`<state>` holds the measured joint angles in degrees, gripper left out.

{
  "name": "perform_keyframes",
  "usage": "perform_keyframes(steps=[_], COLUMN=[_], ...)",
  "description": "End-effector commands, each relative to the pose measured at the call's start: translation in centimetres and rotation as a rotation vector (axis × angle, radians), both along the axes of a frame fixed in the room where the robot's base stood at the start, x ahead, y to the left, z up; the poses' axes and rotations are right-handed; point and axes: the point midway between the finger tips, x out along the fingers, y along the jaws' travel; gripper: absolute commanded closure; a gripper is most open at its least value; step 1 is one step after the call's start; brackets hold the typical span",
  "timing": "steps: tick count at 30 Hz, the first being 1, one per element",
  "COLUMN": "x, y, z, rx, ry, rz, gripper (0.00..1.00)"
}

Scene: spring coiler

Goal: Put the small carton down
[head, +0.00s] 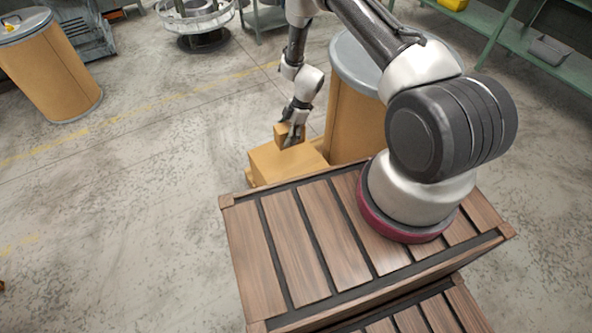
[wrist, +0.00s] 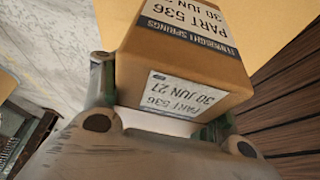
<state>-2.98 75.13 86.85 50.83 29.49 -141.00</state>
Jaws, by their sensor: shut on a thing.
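In the head view the small carton (head: 283,131) shows partly behind my gripper (head: 290,136). It is at the top of a larger yellow-brown box (head: 280,163), which stands beyond my wooden deck. I cannot tell whether the carton touches the box's top.
A tan drum with a grey lid (head: 350,115) stands just right of the box. Another tan drum (head: 50,70) is at the far left. A green shelf (head: 520,40) is at the upper right. Open concrete floor (head: 130,190) lies to the left.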

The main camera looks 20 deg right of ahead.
Motion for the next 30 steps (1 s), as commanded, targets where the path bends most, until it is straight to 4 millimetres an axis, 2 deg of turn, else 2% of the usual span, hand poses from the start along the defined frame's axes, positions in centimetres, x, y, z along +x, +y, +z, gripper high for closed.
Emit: perform_keyframes(steps=[4,12,17,22,25,30], x=[-0.4,-0.5,-0.5,-0.5,-0.4,-0.4], y=[0.6,0.7,0.7,0.7,0.7,0.7], z=[-2.3,-7.0,-8.6,-11.1,-12.0,-12.1], rx=[-0.001,-0.001,-0.001,-0.002,-0.002,-0.002], ry=[-0.001,-0.001,0.0,0.0,-0.003,-0.003], rz=[0.069,0.08,0.079,0.079,0.079,0.079], gripper=[0.86,0.86,0.86,0.86,0.86,0.86])
